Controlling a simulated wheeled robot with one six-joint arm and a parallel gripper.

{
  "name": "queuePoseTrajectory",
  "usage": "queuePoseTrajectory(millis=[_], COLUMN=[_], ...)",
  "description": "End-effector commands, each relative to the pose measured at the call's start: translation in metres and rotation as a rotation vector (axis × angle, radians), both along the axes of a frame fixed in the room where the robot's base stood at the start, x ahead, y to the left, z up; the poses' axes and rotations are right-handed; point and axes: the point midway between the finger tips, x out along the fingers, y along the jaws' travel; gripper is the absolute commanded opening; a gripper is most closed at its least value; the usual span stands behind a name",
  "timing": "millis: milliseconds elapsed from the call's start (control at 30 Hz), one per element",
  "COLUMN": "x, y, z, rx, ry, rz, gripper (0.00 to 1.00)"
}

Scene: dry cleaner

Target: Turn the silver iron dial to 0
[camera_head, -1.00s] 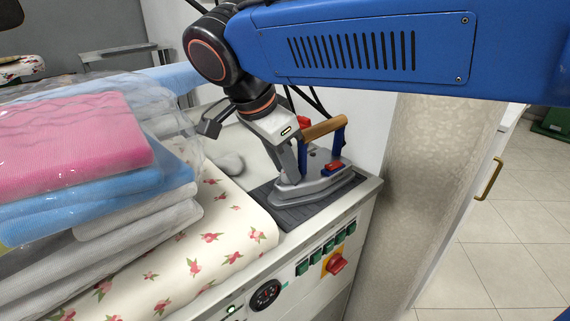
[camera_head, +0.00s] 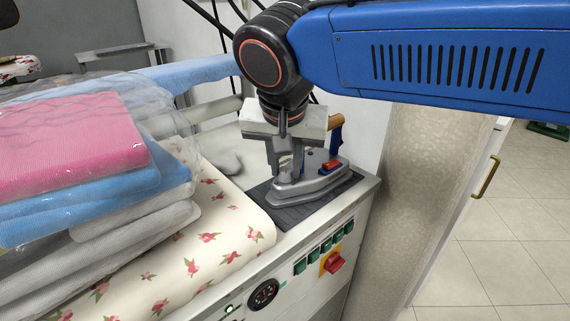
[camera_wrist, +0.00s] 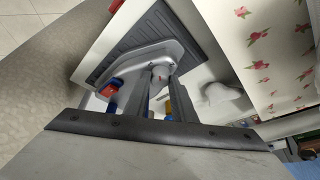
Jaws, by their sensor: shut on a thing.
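The silver iron (camera_head: 312,186) sits on a dark ribbed rest mat on the press cabinet, with a wooden handle (camera_head: 336,122), blue posts and a red switch (camera_head: 331,165). It also shows in the wrist view (camera_wrist: 132,70). My gripper (camera_head: 286,175) points down over the front part of the iron, left of the handle. In the wrist view its fingers (camera_wrist: 160,84) are shut on the small silver dial (camera_wrist: 161,72) on the iron's top. The dial's markings are too small to read, and the fingers partly hide it.
Left of the iron lies a flowered padded board (camera_head: 215,235) with wrapped folded laundry (camera_head: 80,170) stacked on it. The cabinet front carries a red knob (camera_head: 335,262), green switches and a gauge (camera_head: 264,294). A wall stands close behind the iron.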

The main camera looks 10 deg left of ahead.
Motion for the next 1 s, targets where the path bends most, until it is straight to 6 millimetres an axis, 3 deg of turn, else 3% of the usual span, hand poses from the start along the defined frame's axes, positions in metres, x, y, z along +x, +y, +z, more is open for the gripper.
queuePoseTrajectory(millis=[700, 733, 800, 1000], x=[0.0002, 0.0002, 0.0001, 0.0000], y=[-0.0002, -0.0002, -0.0002, -0.0004], z=[0.0003, 0.0004, 0.0003, 0.0001], rx=[0.002, 0.002, 0.002, 0.001], ry=[0.001, 0.001, 0.001, 0.001], rz=[0.073, 0.073, 0.073, 0.073], gripper=[0.01, 0.28, 0.42, 0.42])
